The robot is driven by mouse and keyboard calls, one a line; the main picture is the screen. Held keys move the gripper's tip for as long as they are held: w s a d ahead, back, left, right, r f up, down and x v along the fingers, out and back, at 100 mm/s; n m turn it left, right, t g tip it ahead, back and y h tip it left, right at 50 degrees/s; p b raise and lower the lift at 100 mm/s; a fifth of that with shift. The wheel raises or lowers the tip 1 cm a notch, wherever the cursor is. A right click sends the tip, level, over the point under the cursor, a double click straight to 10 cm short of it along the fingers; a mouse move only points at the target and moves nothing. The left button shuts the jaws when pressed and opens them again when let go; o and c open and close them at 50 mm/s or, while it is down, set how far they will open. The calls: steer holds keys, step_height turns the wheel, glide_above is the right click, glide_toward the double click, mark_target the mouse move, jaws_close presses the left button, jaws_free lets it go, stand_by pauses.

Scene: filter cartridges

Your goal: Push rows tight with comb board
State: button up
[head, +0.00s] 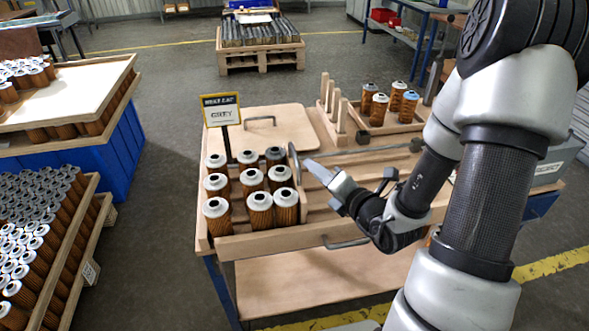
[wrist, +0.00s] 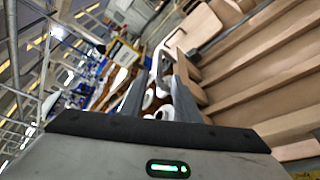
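Cartridges with white-grey caps and amber pleated sides (head: 252,181) stand upright in short rows at the left of the wooden bench tray. One at the back has a darker cap (head: 275,157). A thin upright board with a rounded grey edge (head: 293,164) stands just right of the rows; I cannot tell if it is the comb board. My gripper (head: 309,166) is close to its right side; I cannot tell if they touch. In the wrist view my fingers (wrist: 157,92) are apart, with white cartridge caps (wrist: 150,98) showing beyond and between them.
Wooden pegs (head: 333,102) and a box with several cartridges (head: 389,106) are at the back. A metal rod (head: 365,150) crosses the tray. Cartridge pallets (head: 80,242) stand at the left.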

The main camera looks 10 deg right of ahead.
mark_target(294, 153)
steer(key=b+x, duration=0.1)
steer(key=x, duration=1)
steer(key=shift+w+a+f, duration=0.1)
steer(key=shift+w+a, duration=0.1)
steer(key=shift+w, duration=0.15)
jaws_close()
